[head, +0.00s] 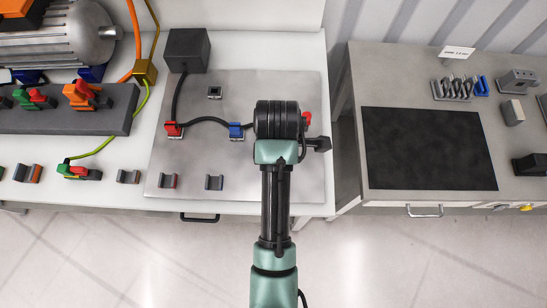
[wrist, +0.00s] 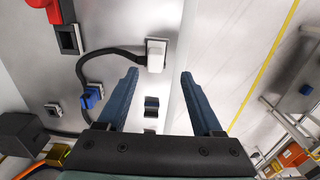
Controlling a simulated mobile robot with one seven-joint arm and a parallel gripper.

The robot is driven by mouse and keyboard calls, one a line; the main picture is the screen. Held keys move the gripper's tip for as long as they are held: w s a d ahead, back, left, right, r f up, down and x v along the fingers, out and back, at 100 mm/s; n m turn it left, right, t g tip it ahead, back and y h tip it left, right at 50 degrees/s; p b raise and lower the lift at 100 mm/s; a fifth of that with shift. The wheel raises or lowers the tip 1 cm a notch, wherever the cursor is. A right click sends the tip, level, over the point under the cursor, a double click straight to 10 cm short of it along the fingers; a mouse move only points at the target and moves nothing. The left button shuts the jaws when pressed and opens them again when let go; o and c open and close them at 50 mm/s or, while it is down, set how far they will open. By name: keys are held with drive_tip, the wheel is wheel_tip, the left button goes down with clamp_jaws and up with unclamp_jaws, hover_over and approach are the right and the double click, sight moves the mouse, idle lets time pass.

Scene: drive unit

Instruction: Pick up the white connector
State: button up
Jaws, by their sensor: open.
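The white connector (wrist: 156,54) shows in the wrist view at upper middle, at the end of a black cable (wrist: 115,52), close to the edge of the light panel. My gripper (wrist: 159,77) is open. Its two dark blue fingers point up the picture, one tip to the left of the connector and one to its right, in the picture just short of it. Nothing is between the fingers. In the head view my arm hides the white connector and the fingertips.
A blue connector (wrist: 92,97) is on the same cable, also seen in the head view (head: 236,131). A red connector (head: 173,129) is further left. Two small dark holders (head: 214,182) (head: 167,181) lie near the panel's front. A second bench (head: 440,198) stands right across a gap.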

wheel_tip(320, 180, down, 3)
drive_tip(key=shift+r, duration=0.1)
drive_tip(key=shift+w+a+f+p, duration=0.1)
drive_tip(key=shift+f+p, duration=0.2)
drive_tip(key=shift+f, duration=0.6)
drive_tip(key=shift+w+a+f+p, duration=0.15)
drive_tip(key=shift+f+p, duration=0.15)
drive_tip(key=shift+f, duration=0.65)
drive_tip(key=shift+w+a+f+p, duration=0.1)
drive_tip(key=shift+f+p, duration=0.2)
drive_tip(key=shift+f, duration=0.6)
drive_tip(key=shift+d, duration=0.1)
clamp_jaws()
